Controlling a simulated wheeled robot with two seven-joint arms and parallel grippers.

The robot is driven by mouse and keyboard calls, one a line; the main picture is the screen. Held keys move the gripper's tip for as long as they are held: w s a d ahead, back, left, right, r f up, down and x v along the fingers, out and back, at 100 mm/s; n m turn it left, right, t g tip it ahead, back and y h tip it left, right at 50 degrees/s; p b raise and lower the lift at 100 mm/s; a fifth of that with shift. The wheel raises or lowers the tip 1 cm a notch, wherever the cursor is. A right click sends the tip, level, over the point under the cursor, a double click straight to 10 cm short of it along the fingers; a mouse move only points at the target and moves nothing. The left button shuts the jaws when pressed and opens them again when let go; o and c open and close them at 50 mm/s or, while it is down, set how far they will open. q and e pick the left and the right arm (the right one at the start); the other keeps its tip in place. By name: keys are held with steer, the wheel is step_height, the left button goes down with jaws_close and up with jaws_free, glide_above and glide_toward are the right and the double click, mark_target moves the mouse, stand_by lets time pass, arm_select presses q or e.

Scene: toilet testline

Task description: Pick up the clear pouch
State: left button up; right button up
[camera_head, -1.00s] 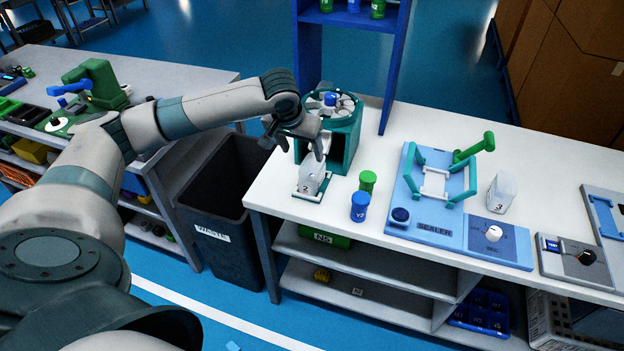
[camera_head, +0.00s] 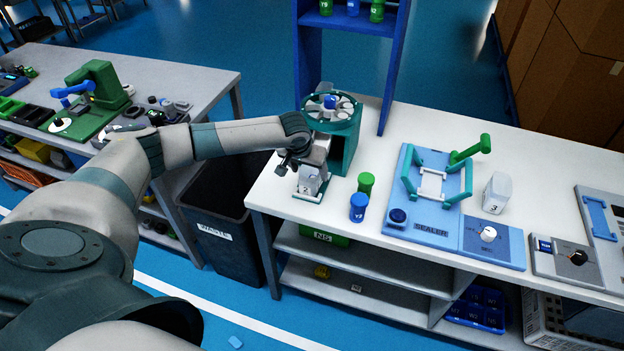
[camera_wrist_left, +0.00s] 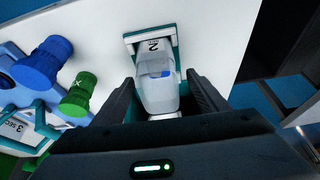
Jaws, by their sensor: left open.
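A clear pouch marked 2 (camera_head: 309,186) stands upright on a small white and teal stand (camera_head: 301,198) at the left end of the white table, in front of the teal machine. My left gripper (camera_head: 303,168) is at the pouch and hides its upper part in the head view. In the left wrist view the pouch (camera_wrist_left: 157,88) lies between the two open fingers of my left gripper (camera_wrist_left: 162,92), with a bit of blue showing in it. Whether a finger touches it I cannot tell. Another clear pouch, marked 3 (camera_head: 497,193), stands right of the sealer. My right gripper is out of view.
A teal round machine (camera_head: 345,140) stands close behind the left gripper. Green (camera_head: 366,182) and blue (camera_head: 358,207) bottles stand to the right, then the blue sealer (camera_head: 425,225). A dark waste bin (camera_head: 215,215) is on the floor left of the table.

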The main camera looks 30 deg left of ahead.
mark_target(311, 174)
arm_select(q)
steer(key=shift+w+f+p, duration=0.25)
steer(key=shift+f+p, duration=0.45)
steer(key=shift+p+x, duration=0.55)
steer(key=shift+x, duration=1.3)
steer(key=shift+d, duration=0.1)
steer(key=shift+c, duration=0.3)
steer(key=c, duration=1.1)
steer(key=shift+c, duration=0.2)
